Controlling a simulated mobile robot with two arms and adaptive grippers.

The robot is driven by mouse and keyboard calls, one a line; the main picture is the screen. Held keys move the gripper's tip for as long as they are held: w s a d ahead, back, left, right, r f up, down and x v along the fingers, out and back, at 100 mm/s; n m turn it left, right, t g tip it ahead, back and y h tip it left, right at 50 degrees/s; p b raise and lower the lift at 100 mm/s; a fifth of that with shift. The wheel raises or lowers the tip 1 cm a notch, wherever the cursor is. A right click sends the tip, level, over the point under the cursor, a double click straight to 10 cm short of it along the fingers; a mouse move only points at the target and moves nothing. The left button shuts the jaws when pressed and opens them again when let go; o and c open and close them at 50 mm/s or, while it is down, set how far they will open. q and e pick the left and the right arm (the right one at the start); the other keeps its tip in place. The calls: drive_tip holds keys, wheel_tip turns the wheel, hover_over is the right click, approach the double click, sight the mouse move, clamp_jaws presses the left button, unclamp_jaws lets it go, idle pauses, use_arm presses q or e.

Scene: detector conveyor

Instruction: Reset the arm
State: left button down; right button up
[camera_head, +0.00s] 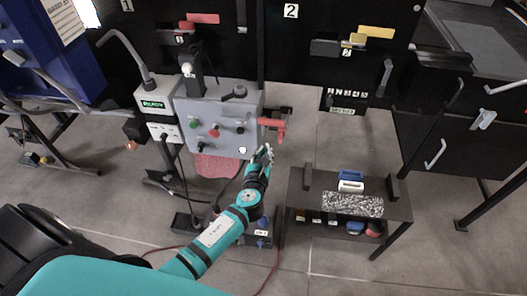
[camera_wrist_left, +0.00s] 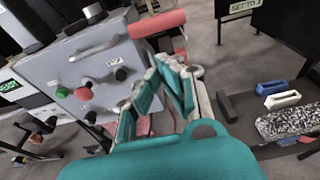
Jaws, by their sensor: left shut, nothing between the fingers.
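My left arm reaches from the bottom of the head view toward the grey control box. My left gripper (camera_head: 262,154) is shut and empty, close to the lower right corner of the box. It also shows in the left wrist view (camera_wrist_left: 167,62), its fingers drawn together below a red bar. The grey control box (camera_head: 218,108) has green, red and black knobs on its front. The red bar (camera_head: 271,123) sticks out at its right side; the left wrist view shows its thick end (camera_wrist_left: 157,24). I cannot tell whether the fingers touch it. My right gripper is not in view.
A low dark bench (camera_head: 298,207) at the right holds a speckled block (camera_head: 353,206), a white piece (camera_head: 350,186) and a blue piece (camera_head: 350,175). A box with a green display (camera_head: 154,105) stands left of the control box. Black cabinets line the back. Floor shows between box and bench.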

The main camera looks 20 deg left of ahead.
use_arm(q)
drive_tip(key=shift+s+r, duration=0.1)
drive_tip(key=shift+s, duration=0.1)
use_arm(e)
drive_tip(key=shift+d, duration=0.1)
use_arm(q)
drive_tip(key=shift+d, duration=0.1)
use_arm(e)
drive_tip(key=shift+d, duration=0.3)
